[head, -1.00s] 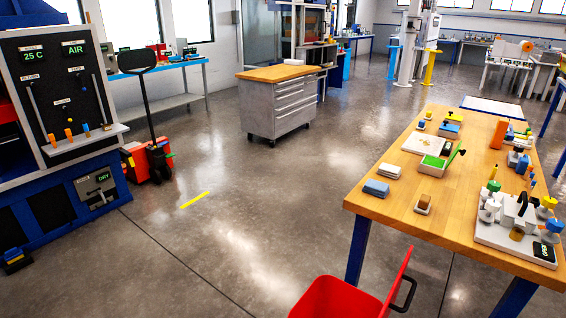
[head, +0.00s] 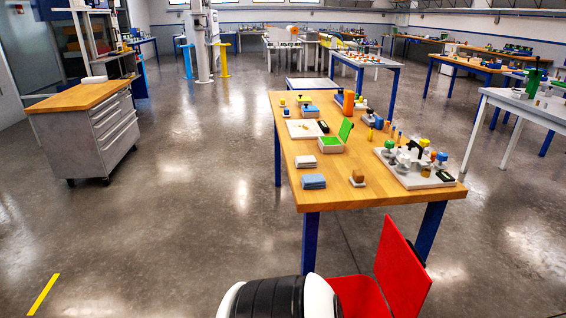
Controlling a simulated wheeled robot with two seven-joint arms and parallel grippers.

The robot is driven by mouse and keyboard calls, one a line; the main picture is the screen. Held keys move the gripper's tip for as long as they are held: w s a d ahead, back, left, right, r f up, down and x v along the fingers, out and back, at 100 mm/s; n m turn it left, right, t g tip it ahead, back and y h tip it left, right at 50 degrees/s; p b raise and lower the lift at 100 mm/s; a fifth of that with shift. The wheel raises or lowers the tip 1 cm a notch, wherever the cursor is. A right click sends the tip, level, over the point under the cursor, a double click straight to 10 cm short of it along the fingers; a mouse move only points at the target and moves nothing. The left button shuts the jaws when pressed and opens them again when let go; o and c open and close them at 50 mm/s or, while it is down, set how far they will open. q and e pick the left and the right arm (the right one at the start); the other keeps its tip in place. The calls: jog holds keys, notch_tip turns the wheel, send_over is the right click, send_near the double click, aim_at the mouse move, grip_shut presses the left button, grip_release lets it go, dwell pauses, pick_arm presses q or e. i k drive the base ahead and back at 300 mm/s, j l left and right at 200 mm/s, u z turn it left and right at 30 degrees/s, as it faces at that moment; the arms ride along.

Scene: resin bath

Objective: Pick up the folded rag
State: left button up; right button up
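A blue-grey folded cloth (head: 313,181), which looks like the folded rag, lies flat near the front left corner of the wooden-topped table (head: 345,190). A white folded stack (head: 306,161) lies just behind it. A small brown block on a white pad (head: 357,178) sits to its right. Nothing touches the blue-grey cloth. Neither of my grippers shows. A rounded black and white part at the bottom edge looks like one of my arm links.
The table also holds a green-lidded box (head: 331,145) and a fixture plate with knobs (head: 414,172). A grey drawer cabinet (head: 90,138) stands left. The floor between is clear.

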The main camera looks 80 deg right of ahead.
aim_at(303, 162)
jog(key=i+l+z, duration=0.1)
jog(key=i+z, duration=0.15)
jog(key=z, duration=0.2)
jog(key=i+z, duration=0.3)
jog(key=z, duration=0.15)
jog(key=i+z, duration=0.25)
jog(key=z, duration=0.25)
jog(key=i+j+z, duration=0.25)
jog(key=z, duration=0.2)
